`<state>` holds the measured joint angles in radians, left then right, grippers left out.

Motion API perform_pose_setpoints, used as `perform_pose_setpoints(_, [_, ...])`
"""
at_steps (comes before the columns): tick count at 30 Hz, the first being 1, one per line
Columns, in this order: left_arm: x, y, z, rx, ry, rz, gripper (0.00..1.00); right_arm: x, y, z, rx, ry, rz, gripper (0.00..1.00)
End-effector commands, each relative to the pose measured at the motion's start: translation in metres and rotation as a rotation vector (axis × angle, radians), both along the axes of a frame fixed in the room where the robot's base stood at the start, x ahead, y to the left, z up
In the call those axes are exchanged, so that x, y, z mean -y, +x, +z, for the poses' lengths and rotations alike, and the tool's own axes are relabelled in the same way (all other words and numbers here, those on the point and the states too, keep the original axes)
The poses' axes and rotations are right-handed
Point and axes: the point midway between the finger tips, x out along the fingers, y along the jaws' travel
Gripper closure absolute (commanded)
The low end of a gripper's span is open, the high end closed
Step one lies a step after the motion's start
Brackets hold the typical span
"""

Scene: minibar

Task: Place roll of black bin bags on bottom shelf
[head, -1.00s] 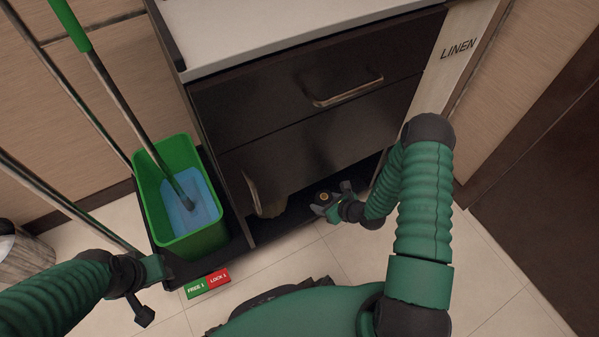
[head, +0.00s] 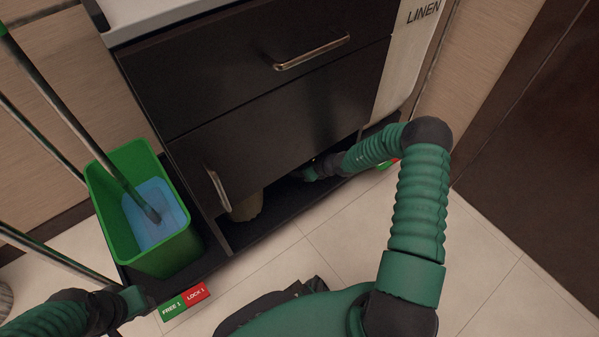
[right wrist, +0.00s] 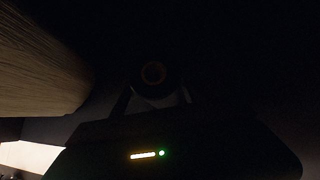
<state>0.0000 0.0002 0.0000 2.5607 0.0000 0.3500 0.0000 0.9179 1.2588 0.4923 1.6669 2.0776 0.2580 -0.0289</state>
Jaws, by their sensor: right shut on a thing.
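The bottom shelf (head: 278,214) is the dark, low opening under the cart's drawers. My right arm reaches into it, and my right gripper (head: 308,174) is inside, partly hidden by the cabinet front. In the right wrist view, my right gripper (right wrist: 155,98) is shut on the roll of black bin bags (right wrist: 154,74), seen end-on with a brownish core. The roll is very dark there, and I cannot tell whether it touches the shelf. My left gripper (head: 138,299) is at the lower left, beside the green bucket; its jaws are unclear.
A tan object (head: 246,207) stands at the shelf's left side; it also shows in the right wrist view (right wrist: 40,70). The drawer fronts (head: 275,110) overhang the shelf. Floor in front is clear.

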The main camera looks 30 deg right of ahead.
Motion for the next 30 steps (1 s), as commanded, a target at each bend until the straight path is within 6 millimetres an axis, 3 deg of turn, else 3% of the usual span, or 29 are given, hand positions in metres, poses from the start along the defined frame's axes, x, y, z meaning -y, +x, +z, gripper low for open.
perform_pose_setpoints(1, [0.000,0.000,-0.007,0.000,0.000,0.000,0.64,0.000,0.001,-0.006,0.003,-0.001,0.000,1.00])
perform_pose_setpoints(9, [0.000,0.000,-0.004,0.001,0.000,0.000,0.64,0.000,0.001,-0.005,0.002,-0.001,0.001,1.00])
perform_pose_setpoints(10, [0.000,0.000,-0.003,0.001,0.000,0.000,0.64,0.000,0.000,-0.005,0.001,0.000,0.001,0.46])
perform_pose_setpoints(14, [0.000,0.000,-0.003,0.001,0.000,0.000,0.64,0.000,0.000,-0.004,0.001,0.000,0.001,0.29])
perform_pose_setpoints(24, [0.000,0.000,-0.002,0.001,0.000,0.000,0.64,0.000,0.000,-0.001,0.003,-0.001,0.001,0.27])
perform_pose_setpoints(30, [0.000,0.000,0.030,0.001,0.000,0.000,0.64,0.006,-0.022,0.031,0.000,-0.003,0.001,0.27])
